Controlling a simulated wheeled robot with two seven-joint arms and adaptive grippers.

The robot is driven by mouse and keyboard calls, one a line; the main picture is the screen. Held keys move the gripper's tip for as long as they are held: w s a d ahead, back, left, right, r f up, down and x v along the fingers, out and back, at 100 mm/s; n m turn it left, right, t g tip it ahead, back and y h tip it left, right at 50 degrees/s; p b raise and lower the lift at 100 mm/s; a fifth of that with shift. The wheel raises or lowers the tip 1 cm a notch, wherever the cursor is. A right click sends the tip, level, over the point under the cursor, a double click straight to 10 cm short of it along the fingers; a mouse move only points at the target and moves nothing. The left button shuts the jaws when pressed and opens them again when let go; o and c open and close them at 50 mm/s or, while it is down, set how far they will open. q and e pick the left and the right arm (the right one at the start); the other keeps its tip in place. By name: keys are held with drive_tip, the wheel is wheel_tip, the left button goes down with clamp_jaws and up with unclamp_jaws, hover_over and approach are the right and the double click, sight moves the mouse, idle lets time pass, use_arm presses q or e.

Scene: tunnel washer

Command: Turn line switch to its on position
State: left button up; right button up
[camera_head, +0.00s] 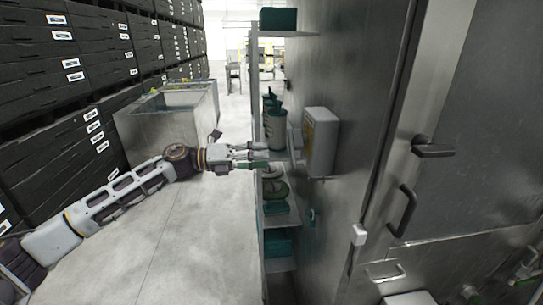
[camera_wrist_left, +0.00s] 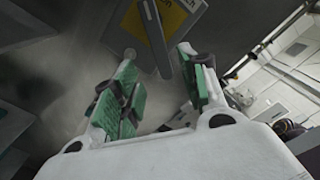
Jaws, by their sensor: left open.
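The line switch is a light grey box (camera_head: 321,142) on the steel wall, right of centre in the head view. In the left wrist view the box (camera_wrist_left: 195,8) shows at the top with a yellow label and a grey lever (camera_wrist_left: 155,38). My left gripper (camera_head: 269,155) reaches in from the left, just left of the box. Its green-padded fingers (camera_wrist_left: 157,52) are open and empty. The lever appears between the fingertips in the left wrist view; I cannot tell whether they touch it. My right gripper is not in view.
A narrow shelf rack (camera_head: 260,210) with canisters and teal boxes stands against the wall, behind the left gripper. Stacked black crates (camera_head: 70,65) line the left side. A metal tub (camera_head: 165,130) stands on the floor. Door handles (camera_head: 403,210) stick out at right.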

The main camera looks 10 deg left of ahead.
use_arm(q)
drive_tip(key=shift+v, duration=1.1)
